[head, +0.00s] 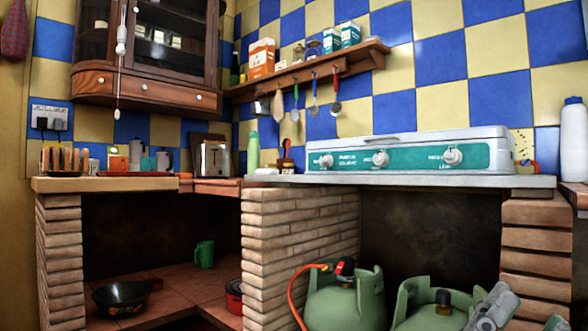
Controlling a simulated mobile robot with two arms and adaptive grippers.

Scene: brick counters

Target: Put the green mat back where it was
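I see no green mat that I can make out in the head view.
A green mug (204,254), a dark pan (121,297) and a red pot (235,293) sit in the left brick alcove. Green gas cylinders (346,308) fill the right alcove. The counter above holds a stove (410,152), a toaster (214,158) and a green bottle (253,152).

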